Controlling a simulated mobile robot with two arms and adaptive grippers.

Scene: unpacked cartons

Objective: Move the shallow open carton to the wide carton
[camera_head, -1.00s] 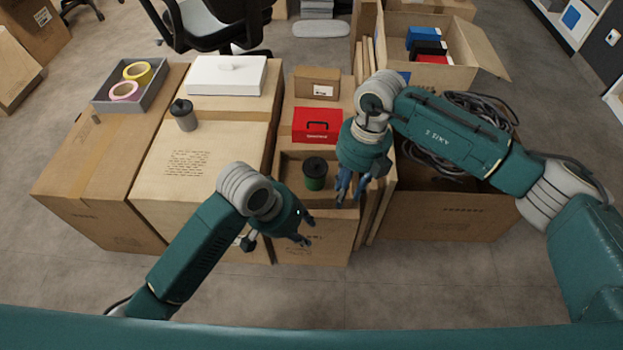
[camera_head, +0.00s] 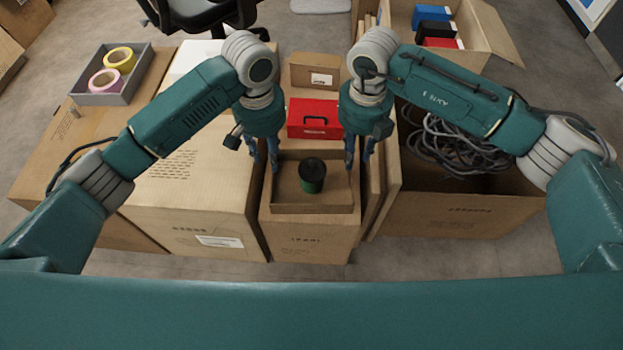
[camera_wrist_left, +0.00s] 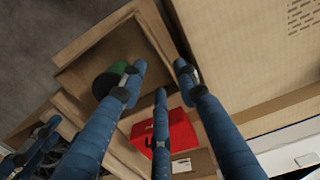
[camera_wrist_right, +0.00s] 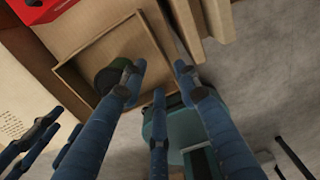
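The shallow open carton (camera_head: 312,209) is a low brown tray on top of a taller carton (camera_head: 307,240) at the front middle. A dark green spool (camera_head: 312,177) stands in it. My left gripper (camera_head: 263,165) is at its left side and my right gripper (camera_head: 357,163) at its right side, fingers pointing down. Both are open in their wrist views, with a side wall of the shallow carton (camera_wrist_right: 154,28) seen between the fingertips. Contact cannot be told. A wide pale carton (camera_head: 190,205) stands left of the stack, partly hidden by my left arm.
A red box (camera_head: 306,118) and a small brown carton (camera_head: 314,71) are behind the shallow carton. An open carton (camera_head: 455,215) with coiled cables (camera_head: 440,140) is on the right. A grey tray (camera_head: 112,98) with tape rolls sits at far left. Bare floor shows in front.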

